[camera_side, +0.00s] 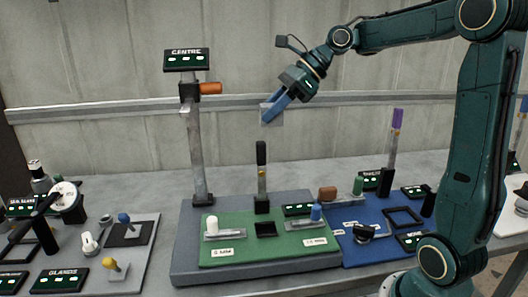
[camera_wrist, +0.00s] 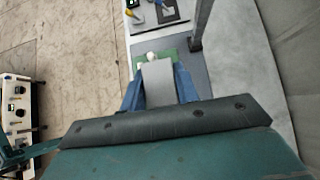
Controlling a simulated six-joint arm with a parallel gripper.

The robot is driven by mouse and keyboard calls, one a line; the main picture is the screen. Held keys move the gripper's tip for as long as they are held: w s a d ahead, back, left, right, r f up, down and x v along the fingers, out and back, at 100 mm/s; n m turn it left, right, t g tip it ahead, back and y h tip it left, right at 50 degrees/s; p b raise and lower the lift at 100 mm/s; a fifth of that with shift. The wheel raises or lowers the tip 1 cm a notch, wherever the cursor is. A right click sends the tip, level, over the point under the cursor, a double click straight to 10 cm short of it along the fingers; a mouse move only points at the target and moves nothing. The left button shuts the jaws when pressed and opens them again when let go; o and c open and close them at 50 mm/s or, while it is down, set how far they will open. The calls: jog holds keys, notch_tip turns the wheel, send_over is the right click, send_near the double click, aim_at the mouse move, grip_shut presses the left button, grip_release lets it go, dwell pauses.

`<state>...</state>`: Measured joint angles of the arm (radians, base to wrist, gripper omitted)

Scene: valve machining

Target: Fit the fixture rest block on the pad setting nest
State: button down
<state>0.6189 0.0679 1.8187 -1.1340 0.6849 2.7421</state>
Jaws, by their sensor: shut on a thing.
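My gripper (camera_side: 267,116) is high above the bench, right of the centre post, tilted down to the left. Its blue fingers are shut on a plain grey block (camera_side: 276,119), which I take for the fixture rest block. In the wrist view the block (camera_wrist: 159,84) sits between the two blue fingers and hides part of the green mat below. On the green mat (camera_side: 233,252) a small black square piece (camera_side: 265,230) lies empty, well below the gripper. It may be the pad setting nest, but I cannot read a label that confirms it.
The post with the "CENTRE" sign (camera_side: 187,60) and an orange handle (camera_side: 210,88) stands left of the gripper. A black-topped upright (camera_side: 261,155) rises behind the black square. White-knobbed (camera_side: 212,224) and blue-knobbed (camera_side: 316,213) pieces flank it. A blue mat (camera_side: 385,251) lies right.

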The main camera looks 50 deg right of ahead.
jog(key=s+a, duration=0.2)
jog(key=a, duration=0.3)
notch_tip(320, 180, down, 19)
jog(key=shift+d+r, duration=0.15)
jog(key=shift+r, duration=0.05)
jog(key=shift+f, duration=0.15)
send_near(250, 232)
jog(key=shift+w+a+f, duration=0.3)
jog(key=shift+w+a, duration=0.2)
jog(key=shift+w, duration=0.05)
jog(key=shift+w+a+f, duration=0.3)
jog(key=shift+w+a, duration=0.2)
jog(key=shift+f, duration=0.85)
dwell(1.7)
jog(key=c, duration=1)
grip_release()
jog(key=shift+o, duration=0.2)
